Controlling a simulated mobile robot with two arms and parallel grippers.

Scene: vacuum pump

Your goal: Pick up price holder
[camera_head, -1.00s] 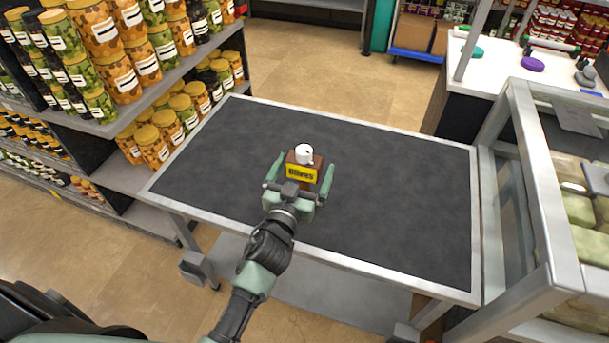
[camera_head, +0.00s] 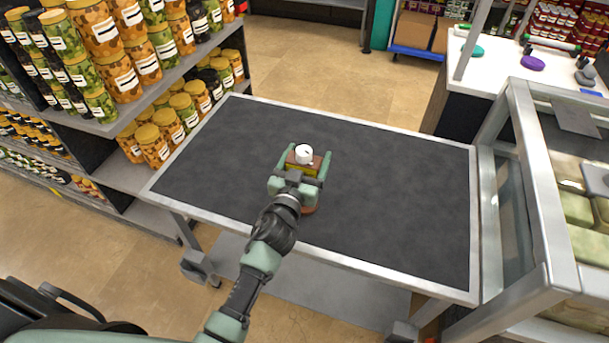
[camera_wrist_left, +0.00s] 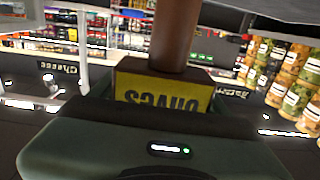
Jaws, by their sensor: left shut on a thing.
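The price holder (camera_head: 309,170) stands on the dark table. It has a brown block with a yellow sign on its front and a white rounded piece on top; part of a brown round base shows below my wrist. My left gripper (camera_head: 308,158) has one finger on each side of the block and is shut on it. In the left wrist view the yellow sign (camera_wrist_left: 160,95) appears upside down close to the gripper, with a brown post beside it. The gripper hides much of the holder. My right gripper is not in view.
The dark table (camera_head: 400,210) with a light metal rim is otherwise clear. Shelves of jars (camera_head: 150,60) stand at the left. A glass-sided display case (camera_head: 545,200) adjoins the right edge. A white counter (camera_head: 500,70) is behind it.

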